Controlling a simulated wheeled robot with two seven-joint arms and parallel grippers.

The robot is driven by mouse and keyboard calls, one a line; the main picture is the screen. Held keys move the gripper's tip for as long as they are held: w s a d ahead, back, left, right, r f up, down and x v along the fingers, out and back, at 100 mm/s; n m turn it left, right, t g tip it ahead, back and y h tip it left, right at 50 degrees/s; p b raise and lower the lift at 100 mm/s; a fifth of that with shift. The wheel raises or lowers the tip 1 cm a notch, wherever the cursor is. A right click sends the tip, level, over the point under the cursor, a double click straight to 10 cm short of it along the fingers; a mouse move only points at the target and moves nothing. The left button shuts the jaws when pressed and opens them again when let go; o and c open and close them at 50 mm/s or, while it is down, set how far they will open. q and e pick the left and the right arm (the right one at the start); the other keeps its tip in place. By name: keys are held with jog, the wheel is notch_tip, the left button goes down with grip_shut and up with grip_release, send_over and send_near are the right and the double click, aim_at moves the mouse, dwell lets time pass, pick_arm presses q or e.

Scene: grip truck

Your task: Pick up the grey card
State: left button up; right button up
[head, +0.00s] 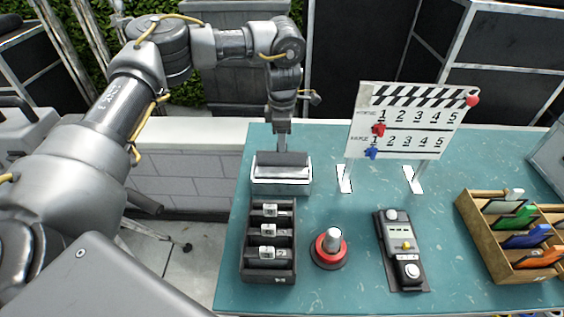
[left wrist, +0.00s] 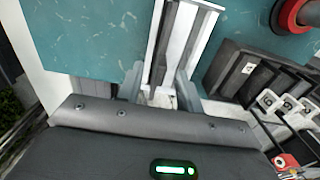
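The grey card (head: 283,158) appears to be the dark grey slab standing in a white holder (head: 282,187) at the table's back left. In the left wrist view the white holder (left wrist: 200,42) runs up the middle, with a dark grey strip, likely the card (left wrist: 162,50), along it. My left gripper (head: 282,142) points down just above the slab in the head view. In the left wrist view its two fingers (left wrist: 159,92) stand apart, one on each side of the strip, with gaps. Whether the fingertips reach below the card's top edge is hard to tell. My right gripper is out of view.
A black rack (head: 246,268) stands just in front of the holder. A red-based knob (head: 330,262), a black meter device (head: 393,228) and a clapperboard (head: 408,120) on feet lie to the right. A wooden crate (head: 483,240) holds coloured cards at far right.

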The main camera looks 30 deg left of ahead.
aim_at(282, 160)
pick_arm(q)
notch_tip(282, 160, down, 4)
jog(key=shift+a+f+p, duration=0.1)
jog(key=shift+f+p, duration=0.1)
jog(key=shift+p, duration=0.1)
jog(key=shift+c, duration=0.3)
grip_shut()
